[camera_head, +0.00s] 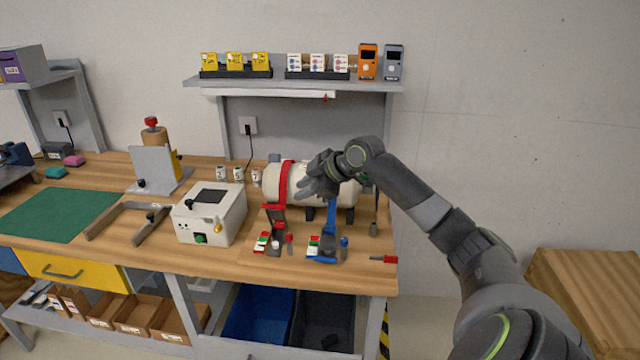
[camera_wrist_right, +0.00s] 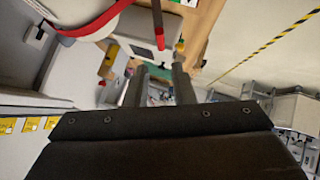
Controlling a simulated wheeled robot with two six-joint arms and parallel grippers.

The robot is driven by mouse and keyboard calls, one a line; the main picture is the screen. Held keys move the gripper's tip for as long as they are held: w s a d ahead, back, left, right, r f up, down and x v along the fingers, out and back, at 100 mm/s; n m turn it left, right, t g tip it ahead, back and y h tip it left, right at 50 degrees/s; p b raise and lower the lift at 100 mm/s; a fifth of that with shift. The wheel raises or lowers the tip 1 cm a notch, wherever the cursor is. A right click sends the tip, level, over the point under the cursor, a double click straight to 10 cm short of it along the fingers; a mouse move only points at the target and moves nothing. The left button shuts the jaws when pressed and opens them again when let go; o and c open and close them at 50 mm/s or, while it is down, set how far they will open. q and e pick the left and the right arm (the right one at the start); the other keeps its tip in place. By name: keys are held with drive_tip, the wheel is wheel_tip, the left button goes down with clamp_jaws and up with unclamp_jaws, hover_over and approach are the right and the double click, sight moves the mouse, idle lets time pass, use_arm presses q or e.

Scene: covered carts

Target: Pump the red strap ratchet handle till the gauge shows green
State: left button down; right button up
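A red strap (camera_head: 284,182) loops over a pale cylindrical tank (camera_head: 310,188) on the workbench. It runs down to a ratchet with a red handle (camera_head: 273,211). A gauge with green, white and red bands (camera_head: 262,242) sits beside the ratchet's foot; its reading is too small to tell. The red strap also shows in the right wrist view (camera_wrist_right: 92,27). My right gripper (camera_head: 306,188) is in front of the tank, right of the red strap and above the ratchet handle. Its fingers (camera_wrist_right: 159,88) look apart, with nothing held between them. My left gripper is not in view.
A blue strap ratchet (camera_head: 326,246) with its own gauge stands to the right. A red-handled screwdriver-like tool (camera_head: 385,259) lies near the bench's front right. A white box (camera_head: 208,215) stands left of the red ratchet. A shelf (camera_head: 300,86) hangs above the tank.

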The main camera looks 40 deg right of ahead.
drive_tip(key=shift+b+v, duration=0.55)
drive_tip(key=shift+v, duration=2.3)
